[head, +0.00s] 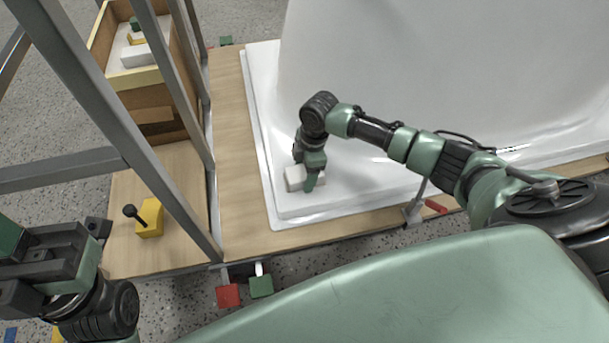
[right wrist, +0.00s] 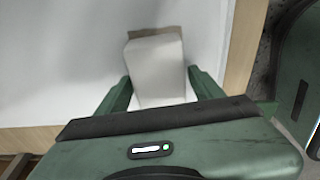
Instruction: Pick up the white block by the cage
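The white block (head: 295,178) lies at the near left corner of the white bathtub shell (head: 345,195). My right gripper (head: 314,178) points down over the block, with one finger in front of it. In the right wrist view the block (right wrist: 158,70) lies between the two fingers of my right gripper (right wrist: 160,73). Both fingertips are close to its sides; whether they press on it cannot be told. My left gripper (head: 95,228) is at the lower left, its fingers not clearly visible. The cage, a grey metal frame (head: 130,150), stands to the left of the block.
A wooden table (head: 235,150) carries the shell. A yellow block with a dark knob (head: 150,218) stands inside the frame. A wooden box (head: 150,77) behind holds a white block and small coloured pieces. Red (head: 229,296) and green (head: 261,287) clamp parts jut from the front edge.

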